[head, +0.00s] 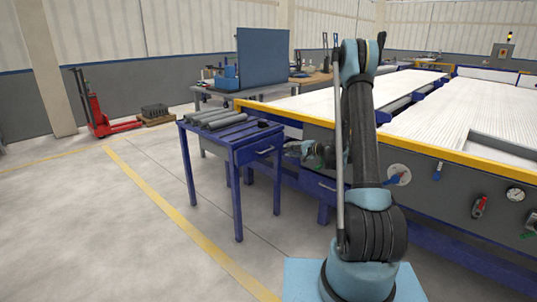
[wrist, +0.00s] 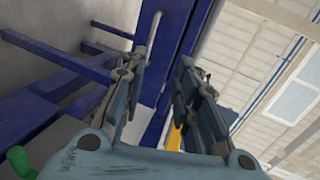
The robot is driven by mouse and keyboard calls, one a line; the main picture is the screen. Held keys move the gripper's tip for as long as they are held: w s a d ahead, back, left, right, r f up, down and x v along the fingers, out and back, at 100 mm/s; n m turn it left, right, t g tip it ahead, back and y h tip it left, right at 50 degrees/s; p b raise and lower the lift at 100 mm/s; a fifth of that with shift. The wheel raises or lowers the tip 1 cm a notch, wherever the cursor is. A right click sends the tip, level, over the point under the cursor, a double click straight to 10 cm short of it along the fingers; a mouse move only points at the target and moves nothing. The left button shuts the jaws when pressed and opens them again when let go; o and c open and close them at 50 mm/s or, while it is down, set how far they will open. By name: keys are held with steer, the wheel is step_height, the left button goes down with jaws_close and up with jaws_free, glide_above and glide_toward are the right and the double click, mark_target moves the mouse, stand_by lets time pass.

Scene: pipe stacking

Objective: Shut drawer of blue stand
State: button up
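The blue stand (head: 238,193) is left of my arm in the head view, with grey pipes on its slatted top. Its drawer (head: 264,151) is in the side facing my gripper, with a thin pale handle. I cannot tell how far the drawer stands out. My gripper (head: 290,150) is just right of the drawer, near its height. In the wrist view, my gripper (wrist: 157,82) has its two fingers apart with nothing between them. Beyond the fingers is the blue drawer side of the stand (wrist: 172,42), with the pale handle (wrist: 152,28). Contact is not visible.
The long table with a yellow edge (head: 358,146) and its dark panel stand close behind and right of my gripper. Several grey pipes (head: 215,117) and a small black object (head: 263,124) lie on the stand. A red pallet jack (head: 97,118) is far left. The left floor is clear.

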steer(key=shift+m+t+y, duration=0.3)
steer(key=shift+m+t, duration=0.1)
steer(key=shift+m, duration=0.1)
steer(key=f+x, duration=0.1)
steer(key=x, duration=0.5)
steer(key=d+f+x, duration=0.1)
steer(key=x, duration=0.6)
steer(key=f+x, duration=0.1)
steer(key=x, duration=0.5)
steer(key=shift+w+f, duration=0.25)
steer(key=shift+w, duration=0.2)
jaws_close()
